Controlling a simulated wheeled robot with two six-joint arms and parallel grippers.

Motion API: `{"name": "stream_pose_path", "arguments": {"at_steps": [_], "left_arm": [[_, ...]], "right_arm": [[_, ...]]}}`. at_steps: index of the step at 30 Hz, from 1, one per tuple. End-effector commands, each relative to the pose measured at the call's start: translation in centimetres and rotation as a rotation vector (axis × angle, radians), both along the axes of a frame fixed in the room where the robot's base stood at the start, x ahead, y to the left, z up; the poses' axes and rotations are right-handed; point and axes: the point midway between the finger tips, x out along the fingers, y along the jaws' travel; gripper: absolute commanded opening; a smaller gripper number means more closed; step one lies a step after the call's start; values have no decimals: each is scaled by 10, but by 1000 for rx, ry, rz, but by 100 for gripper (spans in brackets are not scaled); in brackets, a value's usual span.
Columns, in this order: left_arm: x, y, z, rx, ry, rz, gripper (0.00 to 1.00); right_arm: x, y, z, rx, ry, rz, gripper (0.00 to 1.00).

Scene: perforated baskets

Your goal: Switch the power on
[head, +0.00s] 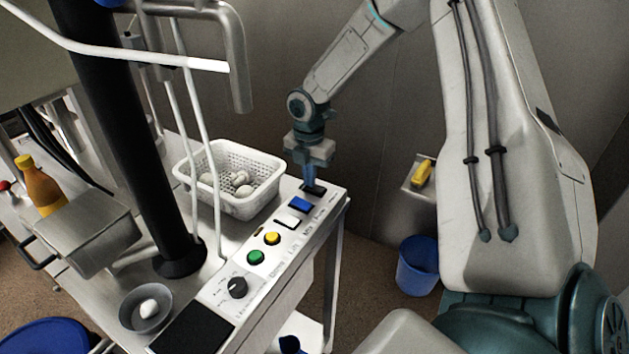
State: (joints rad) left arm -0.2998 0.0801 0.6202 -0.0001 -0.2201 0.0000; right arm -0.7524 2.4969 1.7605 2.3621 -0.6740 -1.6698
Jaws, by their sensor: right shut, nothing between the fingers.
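A white control panel (268,274) runs along the front right of the metal table. From its far end toward me it carries a dark rocker switch (314,190), a blue switch (301,204), a white switch (288,219), a yellow button (272,238), a green button (255,257) and a black knob (237,287). My right gripper (310,182) points down, shut and empty, with its fingertips at the dark switch. I cannot tell whether they touch it. The fingers partly cover that switch. My left gripper is out of view.
A white perforated basket (236,206) with several pale round objects stands left of the panel. A thick black post (150,150) and white pipes rise beside it. A grey bowl (139,322) holds one white object. A blue bin (417,267) stands on the floor.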

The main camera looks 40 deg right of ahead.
Motion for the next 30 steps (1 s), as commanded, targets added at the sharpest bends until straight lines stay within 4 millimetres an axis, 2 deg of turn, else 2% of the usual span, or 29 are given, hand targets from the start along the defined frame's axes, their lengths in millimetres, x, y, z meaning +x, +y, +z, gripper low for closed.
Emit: {"name": "stream_pose_path", "arguments": {"at_steps": [11, 30], "left_arm": [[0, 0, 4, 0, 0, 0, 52], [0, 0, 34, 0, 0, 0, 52]], "right_arm": [[0, 0, 6, 0, 0, 0, 0], [0, 0, 57, 0, 0, 0, 0]]}}
